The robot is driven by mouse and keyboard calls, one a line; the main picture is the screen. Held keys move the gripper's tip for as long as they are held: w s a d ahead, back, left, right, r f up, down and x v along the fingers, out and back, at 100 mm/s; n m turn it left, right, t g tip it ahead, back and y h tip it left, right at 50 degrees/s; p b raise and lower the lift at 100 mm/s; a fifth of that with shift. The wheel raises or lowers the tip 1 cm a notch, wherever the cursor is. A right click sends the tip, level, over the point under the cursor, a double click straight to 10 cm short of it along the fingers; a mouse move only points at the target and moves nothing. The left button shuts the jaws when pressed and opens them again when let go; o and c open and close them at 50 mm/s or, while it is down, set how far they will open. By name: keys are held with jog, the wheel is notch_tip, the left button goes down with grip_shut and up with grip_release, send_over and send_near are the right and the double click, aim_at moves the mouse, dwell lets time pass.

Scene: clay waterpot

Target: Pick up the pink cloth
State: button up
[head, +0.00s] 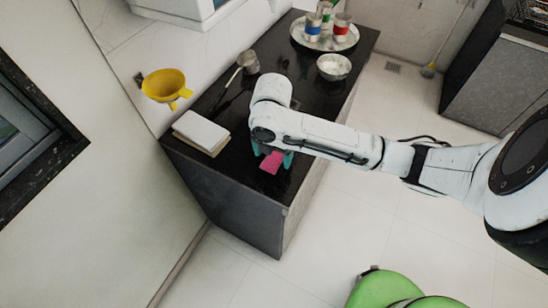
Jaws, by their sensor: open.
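The pink cloth (271,162) lies on the black countertop (232,172) near its front end. My gripper (272,154) comes down over the cloth from my white arm, with teal fingers on either side of it. The fingers are open. Part of the cloth is hidden under the gripper, and I cannot tell whether the fingers touch it.
A white block on a tan board (201,131) lies to the left of the gripper. A metal cup (248,62), a bowl of white stuff (334,67) and a round tray (347,42) with several cans stand farther back. A yellow funnel (165,86) hangs on the wall. Green seats (385,291) are below.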

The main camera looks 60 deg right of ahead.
jog(key=shift+f, duration=0.45)
jog(key=c, duration=1.1)
jog(key=shift+r, duration=0.1)
jog(key=shift+r, duration=0.55)
jog(key=s+a+r+p, duration=0.1)
jog(key=s+r+p, duration=0.4)
jog(key=s+r, duration=0.6)
jog(key=shift+s+a+r, duration=0.2)
jog(key=shift+s+r, duration=0.2)
jog(key=shift+s, duration=1.1)
